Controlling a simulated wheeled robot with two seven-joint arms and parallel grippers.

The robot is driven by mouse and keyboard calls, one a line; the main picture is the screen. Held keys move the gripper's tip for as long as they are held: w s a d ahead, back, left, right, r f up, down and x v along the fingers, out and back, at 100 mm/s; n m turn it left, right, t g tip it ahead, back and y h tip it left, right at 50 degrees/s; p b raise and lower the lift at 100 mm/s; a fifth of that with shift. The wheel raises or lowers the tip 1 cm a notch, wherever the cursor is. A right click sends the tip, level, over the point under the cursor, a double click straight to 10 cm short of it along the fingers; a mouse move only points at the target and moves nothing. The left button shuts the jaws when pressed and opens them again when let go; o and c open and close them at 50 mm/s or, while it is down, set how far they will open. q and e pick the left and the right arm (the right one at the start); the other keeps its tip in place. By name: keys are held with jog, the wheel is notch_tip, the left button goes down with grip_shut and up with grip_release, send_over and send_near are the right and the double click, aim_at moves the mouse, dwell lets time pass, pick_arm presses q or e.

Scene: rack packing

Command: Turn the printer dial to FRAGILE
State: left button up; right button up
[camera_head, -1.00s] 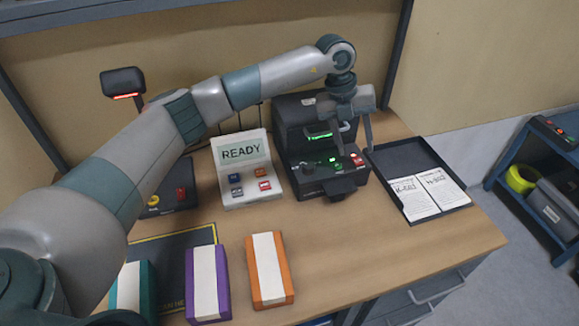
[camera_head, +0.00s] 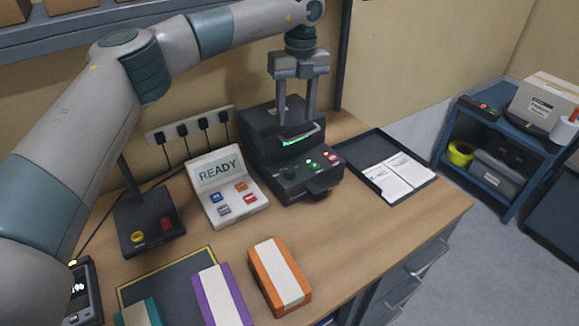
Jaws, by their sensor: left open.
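The black label printer (camera_head: 262,125) stands on the workbench, with a green-lit slot and a front control panel (camera_head: 312,168). The panel carries a green light and a red button. A small dark shape on its left part may be the dial (camera_head: 289,171); its setting is too small to read. My left gripper (camera_head: 298,113) points down in front of the printer's upper body, its two fingers apart and nothing between them. I cannot tell whether the fingers touch the printer. My right gripper is out of view.
A READY console (camera_head: 218,173) stands left of the printer, and a black tray (camera_head: 357,151) with two printed sheets lies right. Purple (camera_head: 239,299) and orange (camera_head: 270,291) striped boxes are in front. A scanner stand (camera_head: 127,220) is at left. Bench wood between is clear.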

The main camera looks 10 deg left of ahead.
pick_arm(q)
jog(key=shift+f, duration=0.1)
jog(key=p, duration=0.7)
send_near(290, 170)
notch_tip(290, 170, down, 7)
jog(key=shift+a+r, duration=0.1)
jog(key=shift+f, duration=0.85)
jog(key=c, duration=1)
jog(key=shift+c, duration=0.2)
